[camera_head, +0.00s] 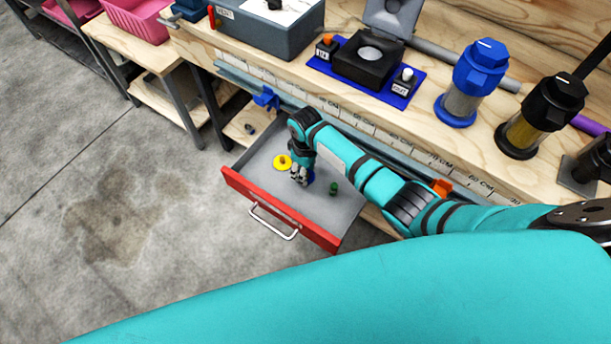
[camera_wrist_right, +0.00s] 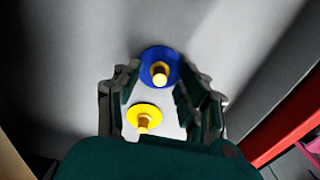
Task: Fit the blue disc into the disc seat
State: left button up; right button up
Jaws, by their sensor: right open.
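The blue disc (camera_wrist_right: 148,58) has a brass-coloured centre knob (camera_wrist_right: 160,75) and lies on the grey drawer floor. In the head view only a blue edge (camera_head: 311,177) of it shows beside my right gripper (camera_head: 299,178); the rest is hidden. In the wrist view my right gripper (camera_wrist_right: 160,84) is open, with a finger on each side of the blue disc and its knob, holding nothing. A black box (camera_head: 352,70) with a raised lid and a pale round face stands on the bench; I cannot tell whether this is the disc seat. My left gripper is not in view.
A yellow disc (camera_head: 282,162) lies left of my gripper and a small green piece (camera_head: 334,188) right of it, both in the open drawer with a red front (camera_head: 240,186). Blue-topped (camera_head: 478,75) and black-topped (camera_head: 550,108) filters stand on the bench.

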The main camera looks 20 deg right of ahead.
grip_shut()
jog(key=shift+r, duration=0.1)
dwell(0.3)
